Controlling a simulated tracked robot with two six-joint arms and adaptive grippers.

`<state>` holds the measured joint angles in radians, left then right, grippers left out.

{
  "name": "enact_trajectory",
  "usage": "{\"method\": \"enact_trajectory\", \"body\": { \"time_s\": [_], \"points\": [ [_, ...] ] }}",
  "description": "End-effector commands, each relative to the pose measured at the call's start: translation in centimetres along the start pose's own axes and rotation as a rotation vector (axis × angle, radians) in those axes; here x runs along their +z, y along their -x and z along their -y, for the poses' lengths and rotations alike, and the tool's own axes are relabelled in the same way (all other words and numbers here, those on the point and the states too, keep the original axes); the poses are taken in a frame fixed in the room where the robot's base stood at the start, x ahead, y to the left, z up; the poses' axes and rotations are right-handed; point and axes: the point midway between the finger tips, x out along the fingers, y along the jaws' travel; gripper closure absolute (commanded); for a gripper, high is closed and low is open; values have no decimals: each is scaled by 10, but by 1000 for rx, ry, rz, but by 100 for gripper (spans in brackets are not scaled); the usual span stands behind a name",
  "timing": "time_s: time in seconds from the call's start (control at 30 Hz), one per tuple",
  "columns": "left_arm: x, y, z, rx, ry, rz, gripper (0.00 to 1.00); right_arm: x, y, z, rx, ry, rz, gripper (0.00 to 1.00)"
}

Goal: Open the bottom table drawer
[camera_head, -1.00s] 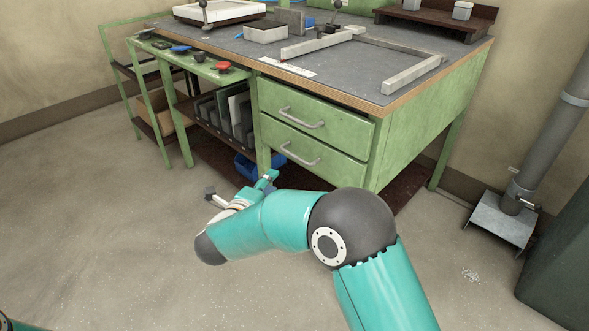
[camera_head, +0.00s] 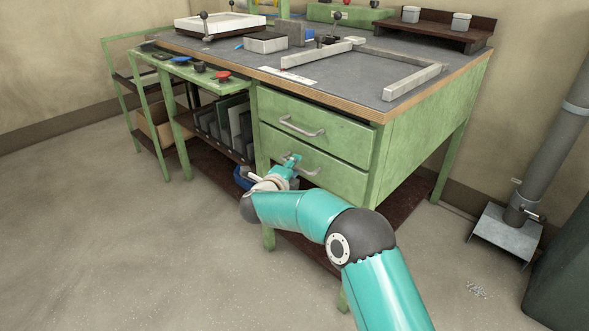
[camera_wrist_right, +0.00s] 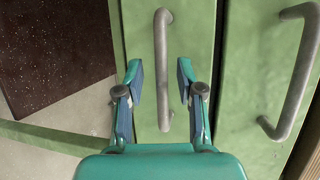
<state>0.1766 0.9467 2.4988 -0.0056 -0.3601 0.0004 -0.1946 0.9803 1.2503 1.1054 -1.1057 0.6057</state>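The bottom drawer (camera_head: 340,184) of the green bench is shut, with its grey bar handle (camera_head: 312,173) partly behind my right gripper. My right gripper (camera_head: 292,161) is at the left part of this handle. In the right wrist view, my right gripper (camera_wrist_right: 158,82) is open, one finger on each side of the bottom drawer's handle (camera_wrist_right: 163,40). Gaps show between the handle and both fingers. The upper drawer (camera_head: 345,138) is also shut; its handle (camera_wrist_right: 293,80) shows at the right of the wrist view. My left gripper is not in view.
The bench top (camera_head: 345,70) carries a metal frame (camera_head: 415,82) and a box (camera_head: 266,44). A shelf with upright plates (camera_head: 230,125) is left of the drawers. A grey pipe (camera_head: 553,150) stands at the right. The floor in front is open.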

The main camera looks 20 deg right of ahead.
Motion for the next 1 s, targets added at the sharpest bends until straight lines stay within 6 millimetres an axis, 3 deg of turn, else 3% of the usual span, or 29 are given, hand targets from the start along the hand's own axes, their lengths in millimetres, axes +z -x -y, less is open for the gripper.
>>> {"method": "enact_trajectory", "body": {
  "time_s": [0.37, 0.6, 1.0],
  "points": [
    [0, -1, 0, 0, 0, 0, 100, 0, -7, 0, 0, 0, 0, 63],
    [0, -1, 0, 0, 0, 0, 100, 0, -7, 0, 0, 0, 0, 99],
    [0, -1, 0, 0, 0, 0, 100, 0, -6, -1, 3, 1, 0, 100]
  ]
}}
